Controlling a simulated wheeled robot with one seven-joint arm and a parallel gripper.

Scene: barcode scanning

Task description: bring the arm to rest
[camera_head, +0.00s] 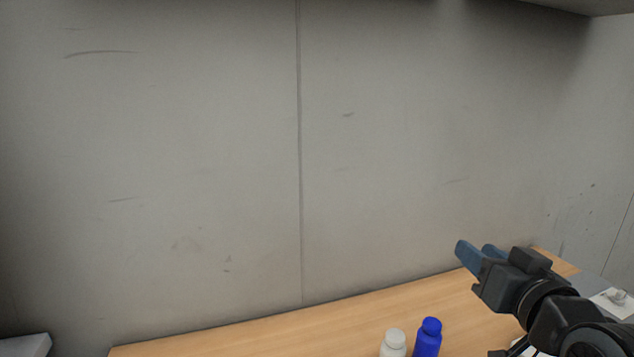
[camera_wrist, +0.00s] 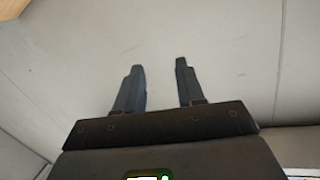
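My gripper (camera_head: 478,250) is at the lower right of the head view, raised above the table, with its blue fingers pointing left toward the wall. In the wrist view my gripper (camera_wrist: 160,66) has its two fingers apart, with only the pale wall between and beyond them. It is open and empty.
A wooden table (camera_head: 290,330) runs along the grey wall (camera_head: 200,150). A white bottle (camera_head: 393,344) and a blue bottle (camera_head: 428,338) stand on it, left of and below my gripper. A white object (camera_head: 616,298) lies at the far right. The table's left part is clear.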

